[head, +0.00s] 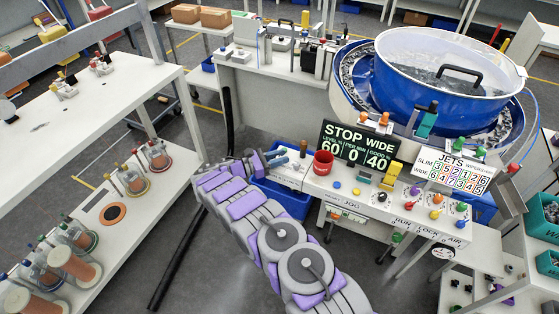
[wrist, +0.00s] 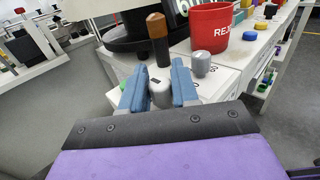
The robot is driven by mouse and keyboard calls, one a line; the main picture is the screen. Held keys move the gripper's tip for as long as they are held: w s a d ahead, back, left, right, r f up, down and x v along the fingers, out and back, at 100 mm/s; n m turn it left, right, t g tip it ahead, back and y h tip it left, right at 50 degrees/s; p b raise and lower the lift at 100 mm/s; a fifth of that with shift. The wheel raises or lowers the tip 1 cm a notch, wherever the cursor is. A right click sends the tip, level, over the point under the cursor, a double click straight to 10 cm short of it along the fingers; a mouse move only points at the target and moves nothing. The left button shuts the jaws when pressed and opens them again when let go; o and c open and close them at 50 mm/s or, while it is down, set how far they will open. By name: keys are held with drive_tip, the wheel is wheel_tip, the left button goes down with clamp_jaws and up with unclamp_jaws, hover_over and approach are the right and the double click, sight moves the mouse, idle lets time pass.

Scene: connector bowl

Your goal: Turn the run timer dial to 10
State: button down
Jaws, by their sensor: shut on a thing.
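A grey dial (wrist: 160,95) with a small dark mark on top stands on the white panel (wrist: 218,82) in the wrist view. My gripper (wrist: 158,74) has its two blue fingers on either side of this dial and is shut on it. A second grey knob (wrist: 201,64) stands just right of the right finger, apart from it. Printing on the panel is mostly covered, so I cannot read the dial's setting. In the head view my gripper (head: 277,157) is at the left end of the bench, and the held dial is hidden there.
A brown-topped dark post (wrist: 158,40) stands close beyond the fingers. A red bin (wrist: 211,27) stands behind the second knob. The blue bowl (head: 440,85) and a black sign (head: 357,144) are further right. Open floor (head: 215,262) lies left of my arm.

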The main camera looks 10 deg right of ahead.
drive_tip(key=shift+a+g, duration=0.15)
drive_tip(key=shift+g, duration=0.15)
idle(0.4)
drive_tip(key=c, duration=1)
unclamp_jaws()
drive_tip(key=shift+a, duration=0.15)
